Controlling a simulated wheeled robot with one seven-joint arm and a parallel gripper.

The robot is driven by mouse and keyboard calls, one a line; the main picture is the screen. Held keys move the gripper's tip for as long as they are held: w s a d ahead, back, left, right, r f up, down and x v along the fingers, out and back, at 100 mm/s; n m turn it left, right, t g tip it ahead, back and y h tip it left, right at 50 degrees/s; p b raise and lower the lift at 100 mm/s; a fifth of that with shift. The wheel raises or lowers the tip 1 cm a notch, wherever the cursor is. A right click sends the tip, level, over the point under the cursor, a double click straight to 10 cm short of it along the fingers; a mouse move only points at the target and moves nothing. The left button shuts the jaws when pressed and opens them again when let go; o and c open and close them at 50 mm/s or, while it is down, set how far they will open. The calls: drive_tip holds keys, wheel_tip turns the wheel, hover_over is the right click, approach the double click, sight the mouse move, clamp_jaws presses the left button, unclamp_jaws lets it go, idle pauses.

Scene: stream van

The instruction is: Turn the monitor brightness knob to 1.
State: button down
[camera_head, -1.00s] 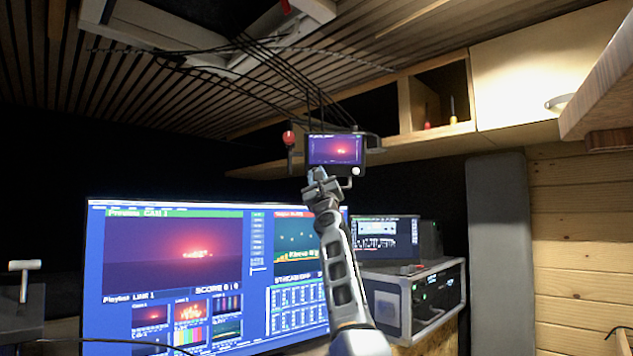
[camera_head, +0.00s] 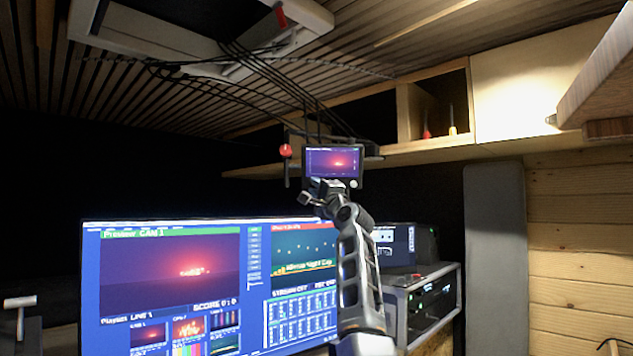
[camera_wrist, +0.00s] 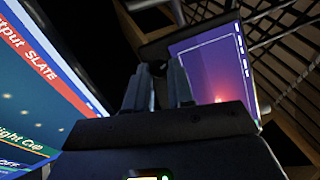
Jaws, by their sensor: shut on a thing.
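The small monitor (camera_head: 333,161) hangs under the shelf and shows a red sunset picture. It fills the right part of the wrist view (camera_wrist: 205,72). My gripper (camera_head: 308,192) is at the monitor's lower left edge, with its hand tilted. In the wrist view the two fingers (camera_wrist: 158,85) point up beside the screen. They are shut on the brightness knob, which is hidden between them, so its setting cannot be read. A pale round part (camera_head: 353,184) shows at the monitor's lower right corner, apart from my gripper.
A large blue monitor (camera_head: 160,265) stands below and to the left. A rack case (camera_head: 431,300) with a smaller screen (camera_head: 394,250) is at the right. A red ball (camera_head: 286,151) hangs left of the small monitor. Black cables (camera_head: 270,75) run down from the ceiling.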

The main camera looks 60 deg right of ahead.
drive_tip(key=shift+a+r+n+g+y+p, duration=0.15)
drive_tip(key=shift+n+g+p, duration=0.55)
drive_tip(key=shift+n+p, duration=0.65)
drive_tip(key=shift+a+r+n+g+y+p, duration=0.15)
drive_tip(key=shift+n+g+p, duration=0.55)
drive_tip(key=shift+n+p, duration=0.65)
drive_tip(key=shift+d+f+n, duration=0.1)
drive_tip(key=shift+n, duration=0.2)
drive_tip(key=c, duration=1)
unclamp_jaws()
drive_tip(key=shift+b+v, duration=1.35)
drive_tip(key=shift+v, duration=2.55)
